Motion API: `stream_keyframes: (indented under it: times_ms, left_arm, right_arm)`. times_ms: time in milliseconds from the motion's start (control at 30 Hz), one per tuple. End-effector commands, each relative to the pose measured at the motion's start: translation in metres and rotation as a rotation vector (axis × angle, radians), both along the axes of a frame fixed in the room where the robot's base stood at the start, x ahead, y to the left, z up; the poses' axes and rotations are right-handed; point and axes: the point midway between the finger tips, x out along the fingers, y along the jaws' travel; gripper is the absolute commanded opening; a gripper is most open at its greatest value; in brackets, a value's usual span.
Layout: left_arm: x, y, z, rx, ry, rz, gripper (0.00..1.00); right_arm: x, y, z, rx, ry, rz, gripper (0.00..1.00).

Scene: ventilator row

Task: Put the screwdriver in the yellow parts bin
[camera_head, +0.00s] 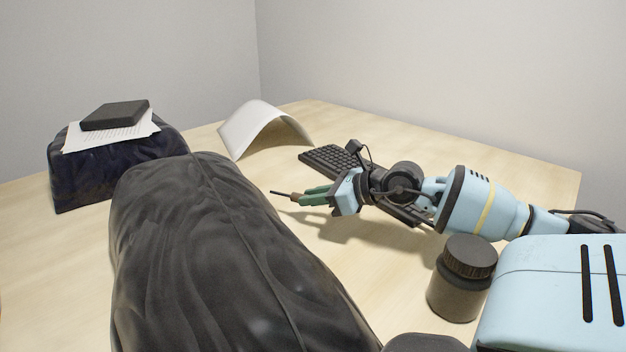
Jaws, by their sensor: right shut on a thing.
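My right gripper (308,196) reaches in from the right over the middle of the table, pointing left. It is shut on the screwdriver (281,193), whose thin dark shaft sticks out to the left past green parts at the gripper's end. The rest of the screwdriver is mostly hidden by the gripper. It is held above the table, beside the right edge of the large black covered shape. The yellow parts bin is not in view. My left gripper is not in view.
A large black draped shape (205,270) fills the front middle. Behind it are a dark bundle (85,178) bearing papers (110,133) and a black box (115,115), a curved white sheet (262,125) and a keyboard (325,158). A dark jar (460,280) stands at right.

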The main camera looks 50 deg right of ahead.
Motion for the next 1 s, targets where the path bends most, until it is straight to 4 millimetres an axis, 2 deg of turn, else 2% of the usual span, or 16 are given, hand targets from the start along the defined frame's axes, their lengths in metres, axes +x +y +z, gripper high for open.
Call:
stream_keyframes:
  times_ms: [33,200,700,733,800,867,1000]
  left_arm:
    - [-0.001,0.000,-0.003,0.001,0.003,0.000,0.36]
    - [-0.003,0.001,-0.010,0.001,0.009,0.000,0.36]
    - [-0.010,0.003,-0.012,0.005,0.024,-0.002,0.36]
    - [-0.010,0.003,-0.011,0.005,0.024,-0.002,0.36]
    - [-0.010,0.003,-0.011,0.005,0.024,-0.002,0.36]
    - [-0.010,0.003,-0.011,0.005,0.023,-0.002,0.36]
    - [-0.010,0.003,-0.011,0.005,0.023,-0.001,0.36]
  right_arm:
    - [-0.001,0.000,-0.013,0.002,0.007,-0.001,0.00]
    - [0.000,0.000,-0.036,0.002,0.005,-0.002,0.00]
    - [0.000,0.000,-0.043,0.001,0.002,-0.001,0.00]
    - [0.000,0.000,-0.043,0.000,0.002,0.000,0.23]
    - [0.000,0.000,-0.043,0.000,0.002,0.000,0.32]
    - [0.000,0.000,-0.043,0.001,0.002,-0.001,0.40]
    - [0.000,0.000,-0.043,0.001,0.002,-0.001,0.41]
